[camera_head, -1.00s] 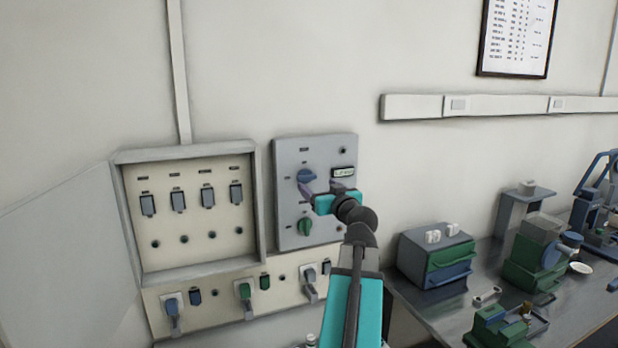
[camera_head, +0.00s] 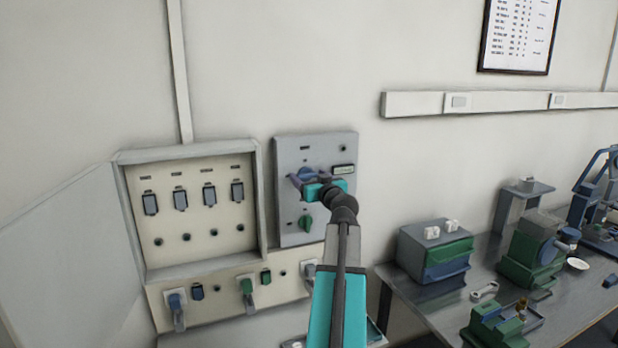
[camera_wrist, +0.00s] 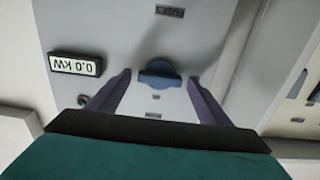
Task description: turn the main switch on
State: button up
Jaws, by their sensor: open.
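A grey switch panel (camera_head: 290,225) hangs on the wall with a blue rotary knob (camera_head: 307,172) above a green rotary knob (camera_head: 306,223). The labels are too small to read, so I cannot tell by name which is the main switch. My gripper (camera_head: 303,181) is open in front of the blue knob and partly hides it. In the wrist view, the blue knob (camera_wrist: 160,74) lies between the two spread purple fingers (camera_wrist: 159,82), with gaps on both sides. Its grip bar runs across the picture. The upside-down display (camera_wrist: 75,64) reads 0.0 kW.
An open breaker box (camera_head: 260,205) with several switches stands left of the panel, its door (camera_head: 70,255) swung left. Sockets with plugs (camera_head: 175,305) sit below. A bench (camera_head: 590,290) with a green-blue drawer box (camera_head: 420,262) and other equipment is at the right.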

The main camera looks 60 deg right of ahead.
jog(key=c, duration=1)
jog(key=shift+a+f, duration=0.1)
jog(key=shift+c, duration=0.2)
